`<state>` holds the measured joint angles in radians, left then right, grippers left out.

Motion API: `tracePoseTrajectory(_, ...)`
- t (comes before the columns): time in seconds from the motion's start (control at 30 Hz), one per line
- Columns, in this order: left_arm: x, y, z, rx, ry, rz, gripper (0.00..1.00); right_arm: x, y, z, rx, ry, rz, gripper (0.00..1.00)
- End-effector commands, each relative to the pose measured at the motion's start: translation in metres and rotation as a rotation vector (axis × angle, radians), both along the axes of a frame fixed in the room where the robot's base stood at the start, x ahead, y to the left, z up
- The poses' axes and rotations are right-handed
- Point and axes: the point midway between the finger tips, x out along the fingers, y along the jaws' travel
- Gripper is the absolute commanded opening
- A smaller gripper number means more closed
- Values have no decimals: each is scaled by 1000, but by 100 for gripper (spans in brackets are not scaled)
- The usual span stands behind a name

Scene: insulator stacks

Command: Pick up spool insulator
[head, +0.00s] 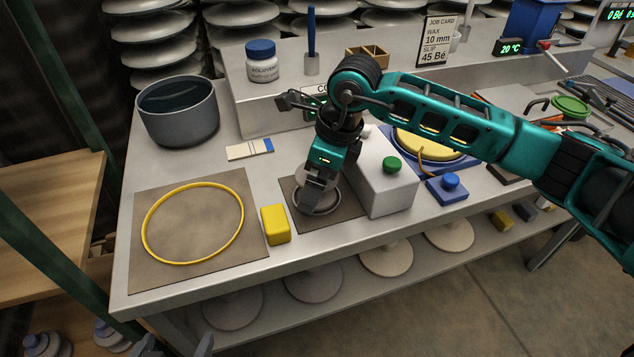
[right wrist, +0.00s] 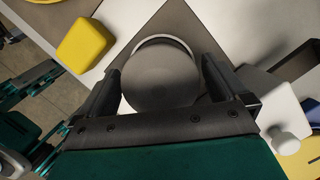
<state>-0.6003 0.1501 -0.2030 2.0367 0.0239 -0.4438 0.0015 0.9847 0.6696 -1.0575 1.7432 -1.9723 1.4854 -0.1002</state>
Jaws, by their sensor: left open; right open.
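The spool insulator, a grey round piece, stands on a dark square mat (head: 348,212) near the bench's front edge. In the right wrist view the insulator (right wrist: 160,76) shows its round top between my two right fingers. My right gripper (head: 318,196) comes down over it from above in the head view and hides much of it. It is open, one finger on each side of the insulator, and I cannot tell if they touch it. My left gripper (head: 176,343) shows only its dark fingertips at the bottom edge of the head view, apart, below the bench front.
Left of the mat are a yellow block (head: 275,224) and a yellow ring (head: 150,222) on a larger mat. Right of it is a white box (head: 385,192) with a green knob, close to my right gripper. A grey pot (head: 178,115) stands behind.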

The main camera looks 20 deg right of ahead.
Motion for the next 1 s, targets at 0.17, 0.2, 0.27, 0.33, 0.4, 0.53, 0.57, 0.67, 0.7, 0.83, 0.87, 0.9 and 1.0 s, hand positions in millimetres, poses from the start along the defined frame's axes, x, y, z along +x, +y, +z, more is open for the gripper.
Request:
tracePoseTrajectory(0.17, 0, 0, 0, 0, -1, 0, 100, 0, 0, 1, 0, 0, -1, 88)
tracePoseTrajectory(0.2, 0, 0, 0, 0, -1, 0, 100, 0, 0, 1, 0, 0, -1, 84)
tracePoseTrajectory(0.27, 0, 0, 0, 0, -1, 0, 100, 0, 0, 1, 0, 0, -1, 78)
tracePoseTrajectory(0.33, 0, 0, 1, 0, -2, 0, 100, 0, 0, 1, 0, 0, -1, 71)
tracePoseTrajectory(0.4, 0, 0, 1, 0, -2, 0, 100, 0, 0, 1, 0, 0, -1, 65)
tracePoseTrajectory(0.53, 1, 0, 1, 0, -2, 0, 100, 0, 0, 1, 0, 0, -1, 52)
tracePoseTrajectory(0.57, 1, 0, 1, 0, -2, 0, 100, 0, 0, 1, 0, 0, -1, 49)
tracePoseTrajectory(0.67, 1, 0, 1, -1, -3, 0, 100, 0, 0, 1, 1, 0, -1, 40)
tracePoseTrajectory(0.7, 1, 0, 1, -1, -3, 0, 100, 0, 0, 1, 1, 0, -1, 36)
tracePoseTrajectory(0.83, 1, 0, 1, -1, -3, 0, 100, 1, 0, 2, 2, -2, -1, 28)
tracePoseTrajectory(0.87, 1, 0, 1, -1, -3, 0, 100, 1, 0, 2, 2, -2, -1, 28)
tracePoseTrajectory(0.9, 1, 0, 1, -1, -3, 0, 100, 1, 0, 2, 2, -2, -1, 28)
tracePoseTrajectory(1.0, 1, 0, 1, 0, -3, 1, 100, 1, 0, 4, 2, -3, -1, 28)
